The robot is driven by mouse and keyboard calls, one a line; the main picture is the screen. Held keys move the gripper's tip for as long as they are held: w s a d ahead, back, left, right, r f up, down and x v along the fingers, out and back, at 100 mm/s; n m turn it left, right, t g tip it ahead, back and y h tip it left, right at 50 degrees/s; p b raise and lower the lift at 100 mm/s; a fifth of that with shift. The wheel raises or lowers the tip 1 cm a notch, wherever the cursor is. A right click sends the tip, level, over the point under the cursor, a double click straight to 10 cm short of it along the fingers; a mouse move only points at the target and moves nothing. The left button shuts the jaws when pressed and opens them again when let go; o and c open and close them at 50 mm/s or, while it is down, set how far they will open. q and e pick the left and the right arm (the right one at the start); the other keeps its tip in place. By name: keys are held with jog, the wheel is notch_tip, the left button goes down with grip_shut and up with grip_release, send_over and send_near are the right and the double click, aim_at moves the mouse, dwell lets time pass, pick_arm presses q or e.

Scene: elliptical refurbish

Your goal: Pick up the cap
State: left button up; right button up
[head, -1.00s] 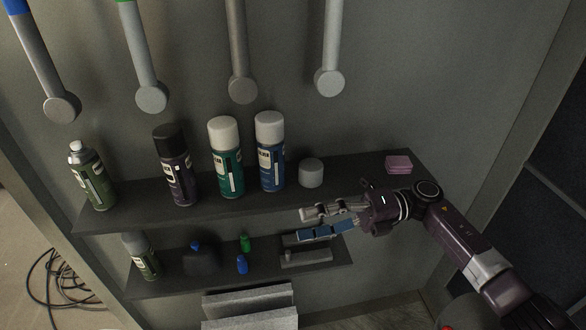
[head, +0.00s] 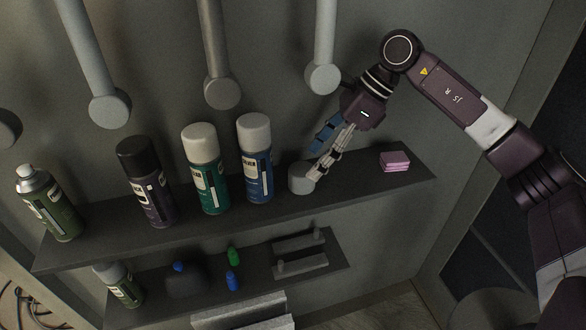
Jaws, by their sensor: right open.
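The cap (head: 298,180) is a small light grey cylinder. It stands on the upper shelf (head: 350,185), to the right of the blue spray can (head: 256,160). My right gripper (head: 317,160) reaches down from the upper right, with its fingers just above and at the right side of the cap. The fingers are open, and one overlaps the cap's right edge in the picture; I cannot tell whether they touch it. My left gripper is not in view.
A green can (head: 207,172), a black-capped can (head: 147,183) and an uncapped can (head: 50,206) stand left along the shelf. Pink sponges (head: 394,161) lie at its right. A lower shelf (head: 255,295) holds small bottles. Grey rods (head: 217,55) hang above.

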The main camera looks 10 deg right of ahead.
aim_at(306, 169)
jog(key=shift+w+d+n+h, duration=0.35)
jog(key=shift+w+n+h, duration=0.25)
jog(key=shift+h, duration=0.2)
jog(key=shift+w+f, duration=0.15)
jog(key=shift+f, duration=0.1)
jog(key=shift+p+x, duration=0.55)
jog(key=shift+x, duration=0.25)
jog(key=shift+a+f+p, duration=0.2)
jog(key=shift+f+p, duration=0.1)
jog(key=x, duration=0.1)
jog(key=p+x, duration=0.1)
jog(key=x, duration=0.1)
jog(key=p+x, duration=0.1)
jog(key=shift+w+a+f, duration=0.1)
jog(key=shift+w+f, duration=0.05)
jog(key=shift+w, duration=0.2)
jog(key=shift+a+f, duration=0.1)
jog(key=shift+f, duration=0.2)
jog(key=shift+c, duration=0.6)
jog(key=c, duration=0.7)
